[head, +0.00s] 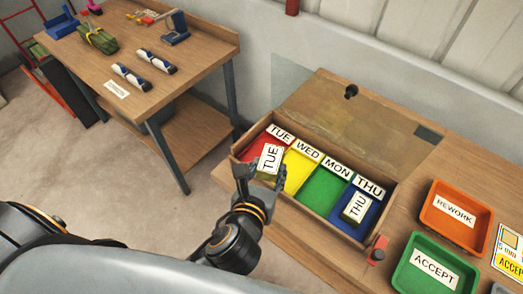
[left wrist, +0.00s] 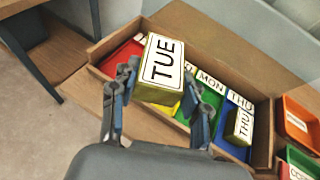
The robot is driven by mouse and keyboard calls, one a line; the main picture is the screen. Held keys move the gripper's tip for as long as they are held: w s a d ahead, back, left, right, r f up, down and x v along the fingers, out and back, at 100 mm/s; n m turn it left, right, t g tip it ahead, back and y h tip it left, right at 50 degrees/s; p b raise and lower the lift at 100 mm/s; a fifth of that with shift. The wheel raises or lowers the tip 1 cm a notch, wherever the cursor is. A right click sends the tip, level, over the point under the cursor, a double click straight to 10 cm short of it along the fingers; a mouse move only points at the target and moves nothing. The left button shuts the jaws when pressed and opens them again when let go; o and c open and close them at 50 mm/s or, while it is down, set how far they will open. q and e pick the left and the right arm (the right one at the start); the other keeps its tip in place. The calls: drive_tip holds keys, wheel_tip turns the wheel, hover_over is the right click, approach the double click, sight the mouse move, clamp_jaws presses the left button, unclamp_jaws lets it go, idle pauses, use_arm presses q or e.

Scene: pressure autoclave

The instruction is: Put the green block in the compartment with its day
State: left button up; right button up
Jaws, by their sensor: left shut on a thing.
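My left gripper (head: 263,178) is shut on the green block (head: 270,157), which looks yellow-green and has a white TUE label. It is held near the front left of the wooden box (head: 330,232). In the left wrist view the block (left wrist: 160,75) sits between the fingers (left wrist: 160,98), tilted. The box has a red compartment (head: 254,150) labelled TUE, a yellow one (head: 296,171) labelled WED, a green one (head: 322,188) labelled MON and a blue one (head: 372,213) labelled THU. The block hides part of the red and yellow compartments. My right gripper is not in view.
A THU block (head: 356,207) sits in the blue compartment. The box lid (head: 350,105) lies open behind. An orange REWORK tray (head: 456,213) and green ACCEPT tray (head: 436,265) stand to the right. Another table (head: 190,60) with tools stands at the back left.

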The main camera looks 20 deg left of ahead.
sight(264, 152)
use_arm(q)
drive_tip(key=w+a+f, duration=0.1)
drive_tip(key=w, duration=0.1)
drive_tip(key=w+a, duration=0.1)
drive_tip(key=w, duration=0.1)
drive_tip(key=w+f, duration=0.1)
drive_tip(key=w, duration=0.1)
drive_tip(key=shift+w+a+f+p, duration=0.1)
drive_tip(key=shift+a+f+p, duration=0.25)
drive_tip(key=shift+a+p, duration=0.05)
drive_tip(key=w+f, duration=0.1)
drive_tip(key=w+a+f, duration=0.1)
drive_tip(key=w+f, duration=0.1)
drive_tip(key=w+a+f, duration=0.1)
drive_tip(key=f, duration=0.1)
drive_tip(key=shift+w+f, duration=0.15)
drive_tip(key=shift+f, duration=0.05)
drive_tip(key=shift+w+f, duration=0.15)
drive_tip(key=shift+f, duration=0.05)
drive_tip(key=f, duration=0.3)
drive_tip(key=shift+w+a, duration=0.25)
drive_tip(key=shift+w, duration=0.05)
drive_tip(key=shift+f, duration=0.5)
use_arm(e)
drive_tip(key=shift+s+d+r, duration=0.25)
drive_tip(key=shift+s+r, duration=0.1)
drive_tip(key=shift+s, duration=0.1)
use_arm(q)
drive_tip(key=o, duration=0.8)
drive_tip(key=shift+o, duration=0.4)
